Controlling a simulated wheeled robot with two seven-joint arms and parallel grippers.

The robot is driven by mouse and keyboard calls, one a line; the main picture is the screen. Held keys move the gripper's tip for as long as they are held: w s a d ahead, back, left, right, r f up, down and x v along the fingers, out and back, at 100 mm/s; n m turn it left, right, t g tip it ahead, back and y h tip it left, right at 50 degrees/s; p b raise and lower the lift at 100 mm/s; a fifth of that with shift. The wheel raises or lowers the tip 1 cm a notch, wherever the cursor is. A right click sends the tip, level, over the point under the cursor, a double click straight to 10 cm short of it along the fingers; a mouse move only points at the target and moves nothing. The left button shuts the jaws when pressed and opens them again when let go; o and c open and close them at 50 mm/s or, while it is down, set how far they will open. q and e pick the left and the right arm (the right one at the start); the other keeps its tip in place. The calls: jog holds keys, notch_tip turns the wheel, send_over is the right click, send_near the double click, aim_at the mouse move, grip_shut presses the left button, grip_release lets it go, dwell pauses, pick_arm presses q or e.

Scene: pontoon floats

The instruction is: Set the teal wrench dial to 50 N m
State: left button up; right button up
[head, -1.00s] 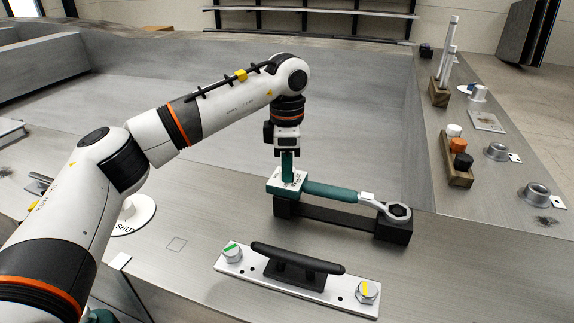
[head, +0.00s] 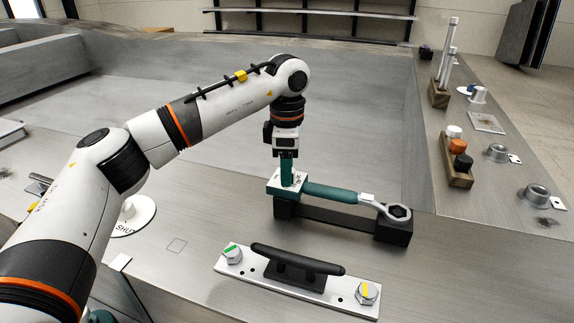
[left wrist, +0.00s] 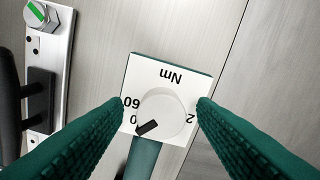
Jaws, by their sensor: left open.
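The teal wrench (head: 335,194) lies in a black cradle with its ring head at the right. Its square dial plate (left wrist: 167,62) is at the left end and shows upside down in the left wrist view, marked "Nm". The round white dial knob (left wrist: 162,108) has a black pointer at its lower left. The scale numbers are partly hidden, so I cannot tell the exact reading. My left gripper (head: 287,182) points down over the dial. In the left wrist view its teal fingers (left wrist: 160,104) are open, one each side of the knob, with visible gaps. My right gripper does not show.
A black cleat (head: 297,259) on a pale plate with two bolts stands in front of the wrench. A round white "SHUT" plate (head: 140,222) is at the left. Wooden blocks (head: 455,165) and metal collars line the right ledge. The metal between wrench and cleat is clear.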

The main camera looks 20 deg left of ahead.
pick_arm(q)
notch_tip(320, 180, up, 12)
jog(key=b, duration=0.2)
dwell(0.4)
